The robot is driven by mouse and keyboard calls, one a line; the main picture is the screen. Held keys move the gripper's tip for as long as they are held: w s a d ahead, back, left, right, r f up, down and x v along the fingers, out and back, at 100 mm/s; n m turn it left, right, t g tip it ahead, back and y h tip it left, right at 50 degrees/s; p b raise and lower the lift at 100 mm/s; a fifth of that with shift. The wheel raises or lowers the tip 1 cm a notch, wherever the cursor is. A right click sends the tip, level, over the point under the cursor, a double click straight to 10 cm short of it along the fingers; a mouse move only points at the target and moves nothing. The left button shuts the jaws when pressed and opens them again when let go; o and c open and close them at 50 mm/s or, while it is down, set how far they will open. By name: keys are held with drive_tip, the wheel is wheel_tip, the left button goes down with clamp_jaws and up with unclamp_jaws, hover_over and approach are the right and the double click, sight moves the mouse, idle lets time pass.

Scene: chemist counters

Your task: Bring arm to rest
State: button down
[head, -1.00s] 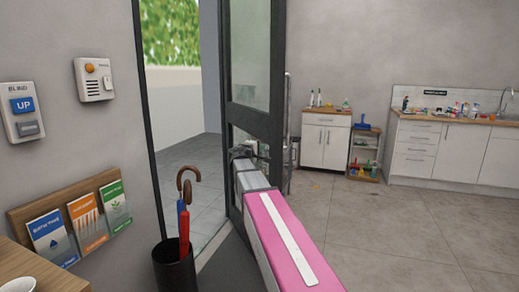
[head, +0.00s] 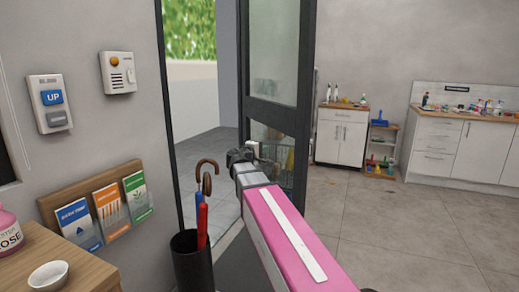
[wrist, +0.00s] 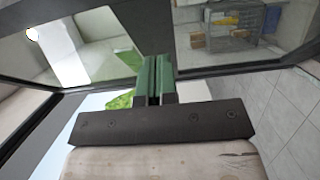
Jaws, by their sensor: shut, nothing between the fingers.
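My arm, pink with a white stripe, reaches forward from the bottom of the head view. My gripper (head: 243,155) is at its far end, in front of the open glass door (head: 276,90). In the wrist view my gripper (wrist: 154,80) shows its two green fingers side by side, shut and empty. The dark-framed door glass also shows behind the fingers in the wrist view. The finger tips are too small to make out in the head view.
An umbrella stand (head: 193,262) with umbrellas stands left of my arm. A wooden counter (head: 95,277) with a white bowl (head: 48,275) is at the lower left. A leaflet rack (head: 60,199) and a blind switch (head: 50,104) are on the wall. The floor at right is clear.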

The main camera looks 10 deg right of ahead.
drive_tip(key=s+f+m+g+y, duration=0.25)
drive_tip(key=s+f, duration=0.35)
drive_tip(key=f, duration=0.7)
drive_tip(key=s+f+m+g+y, duration=0.2)
drive_tip(key=s+f+g+y, duration=0.25)
drive_tip(key=f, duration=0.75)
drive_tip(key=s+a+f+m+g+y, duration=0.1)
drive_tip(key=s+a+f+g+y, duration=0.1)
drive_tip(key=s+f, duration=0.5)
drive_tip(key=s+a+f+m+g+y, duration=0.2)
drive_tip(key=s+a+f+y, duration=0.3)
drive_tip(key=s+f, duration=0.2)
drive_tip(key=shift+a, duration=0.15)
